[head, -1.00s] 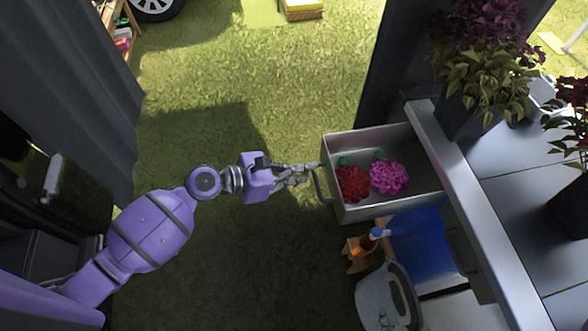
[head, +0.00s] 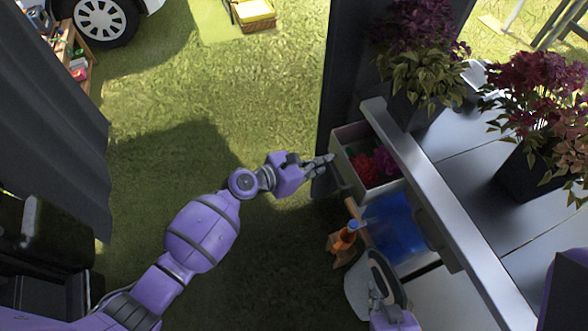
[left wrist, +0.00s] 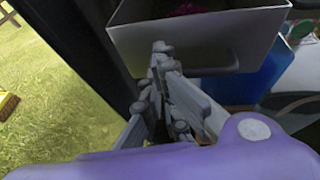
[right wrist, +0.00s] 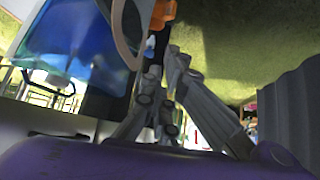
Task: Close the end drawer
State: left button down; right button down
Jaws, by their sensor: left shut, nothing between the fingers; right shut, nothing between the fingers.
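The end drawer (head: 345,178) is a grey metal box, partly open under the counter's end. Red and magenta flowers (head: 372,165) lie inside it, partly hidden by the counter edge. My left gripper (head: 326,160) is shut and empty, with its fingertips at the drawer's front panel; whether they touch cannot be told. In the left wrist view the drawer front (left wrist: 255,38) with its handle stands just beyond my left fingertips (left wrist: 160,50). My right gripper (head: 377,278) is shut and empty above a grey bucket (head: 358,293). It also shows in the right wrist view (right wrist: 172,58).
A blue translucent bin (head: 395,222) and an orange spray bottle (head: 345,236) are below the counter, near the drawer. Potted flowers (head: 420,75) stand on the counter (head: 480,180). A dark post (head: 345,70) rises beside the drawer. Open grass lies left of it.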

pick_arm(q)
send_over(360, 151)
jog(key=s+a, duration=0.2)
jog(key=s, duration=0.2)
jog(key=shift+w+d+f, duration=0.1)
jog(key=shift+w+d, duration=0.3)
jog(key=shift+d, duration=0.3)
pick_arm(e)
jog(key=shift+w+a+r, duration=0.15)
jog(key=shift+w+r, duration=0.2)
jog(key=shift+w, duration=0.05)
pick_arm(q)
jog(key=shift+d, duration=0.1)
pick_arm(e)
jog(key=shift+f, duration=0.1)
pick_arm(q)
jog(key=shift+s+r, duration=0.1)
jog(key=shift+r, duration=0.15)
